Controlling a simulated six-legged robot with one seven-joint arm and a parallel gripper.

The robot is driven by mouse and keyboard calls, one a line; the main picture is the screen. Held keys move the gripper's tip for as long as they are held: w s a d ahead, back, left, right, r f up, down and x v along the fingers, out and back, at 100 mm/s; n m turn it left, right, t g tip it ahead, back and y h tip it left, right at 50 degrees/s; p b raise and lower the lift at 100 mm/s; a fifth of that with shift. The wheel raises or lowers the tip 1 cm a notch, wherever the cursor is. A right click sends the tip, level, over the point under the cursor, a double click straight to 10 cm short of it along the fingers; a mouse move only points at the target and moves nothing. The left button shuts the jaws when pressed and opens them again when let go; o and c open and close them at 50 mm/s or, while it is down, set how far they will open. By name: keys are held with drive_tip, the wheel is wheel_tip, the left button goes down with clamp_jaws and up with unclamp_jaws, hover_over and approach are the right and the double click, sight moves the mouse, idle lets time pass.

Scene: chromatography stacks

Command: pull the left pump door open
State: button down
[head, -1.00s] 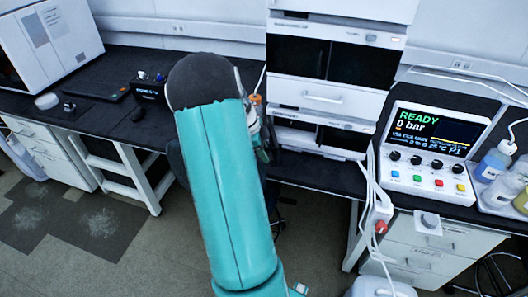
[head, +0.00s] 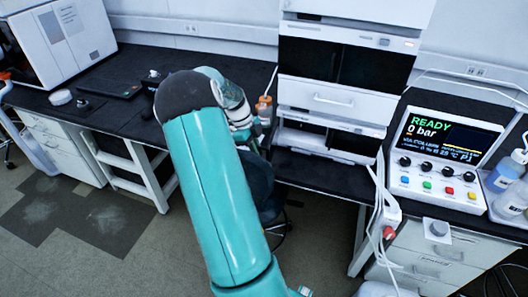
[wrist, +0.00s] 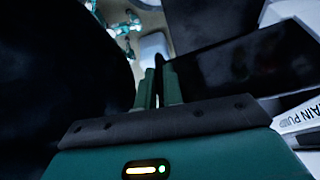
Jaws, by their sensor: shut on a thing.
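In the wrist view, my gripper (wrist: 159,86) has its two teal fingers close together, shut on the edge of a dark panel. I take this panel as the left pump door; the part between the fingers is barely visible. A glossy black panel (wrist: 250,62) spreads to the right of the fingers, near a white front (wrist: 300,118) lettered "MAIN PU…". In the head view, the lowest white module (head: 322,139) of the stack shows dark openings. My teal arm hides the gripper and the held edge there.
The control box (head: 440,160) reads READY, 0 bar, and stands right of the stack. White cables (head: 380,195) hang beside it. Bottles (head: 503,175) stand at the far right. An orange-topped bottle (head: 264,108) is left of the stack. The left bench (head: 110,105) has bare space.

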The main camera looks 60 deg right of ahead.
drive_tip(key=c, duration=1.5)
unclamp_jaws()
drive_tip(key=shift+r, duration=0.15)
